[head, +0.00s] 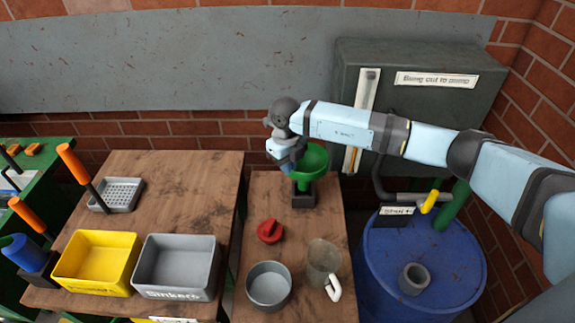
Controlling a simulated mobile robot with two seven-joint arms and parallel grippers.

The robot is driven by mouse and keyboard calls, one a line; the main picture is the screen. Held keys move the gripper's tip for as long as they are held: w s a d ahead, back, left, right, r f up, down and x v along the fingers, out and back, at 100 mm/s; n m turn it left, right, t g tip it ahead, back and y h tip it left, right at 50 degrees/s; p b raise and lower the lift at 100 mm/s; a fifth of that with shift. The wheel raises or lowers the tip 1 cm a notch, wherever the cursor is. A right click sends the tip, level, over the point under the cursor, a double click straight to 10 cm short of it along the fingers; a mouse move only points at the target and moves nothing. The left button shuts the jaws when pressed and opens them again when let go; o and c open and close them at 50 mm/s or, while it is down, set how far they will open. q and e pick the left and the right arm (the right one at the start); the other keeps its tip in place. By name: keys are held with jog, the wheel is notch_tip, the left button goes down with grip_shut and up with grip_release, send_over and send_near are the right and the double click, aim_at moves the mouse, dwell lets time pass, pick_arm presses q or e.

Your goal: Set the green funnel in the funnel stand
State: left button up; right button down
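The green funnel (314,158) is upright over the black funnel stand (304,198) at the back of the middle wooden table. Its stem reaches down to the top of the stand; I cannot tell how deep it sits. My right gripper (289,166) points down at the left side of the funnel's rim, overlapping it in the picture. The arm and the small view hide whether its fingers are closed on the rim. My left gripper is out of the picture.
A red knob-like part (270,231), a grey pot (269,286) and a clear mug (322,262) with a white handle stand in front. The left table holds yellow (96,289) and grey (176,294) bins. A blue drum (440,275) stands at right.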

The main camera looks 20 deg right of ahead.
jog(key=shift+f, duration=0.1)
jog(key=shift+f+b, duration=0.85)
jog(key=shift+f, duration=0.35)
jog(key=shift+f+b, duration=0.6)
jog(key=shift+f, duration=0.2)
jog(key=shift+f+b, duration=0.6)
jog(key=shift+f, duration=0.3)
dwell(0.4)
jog(key=c, duration=1.3)
grip_release()
jog(key=c, duration=0.4)
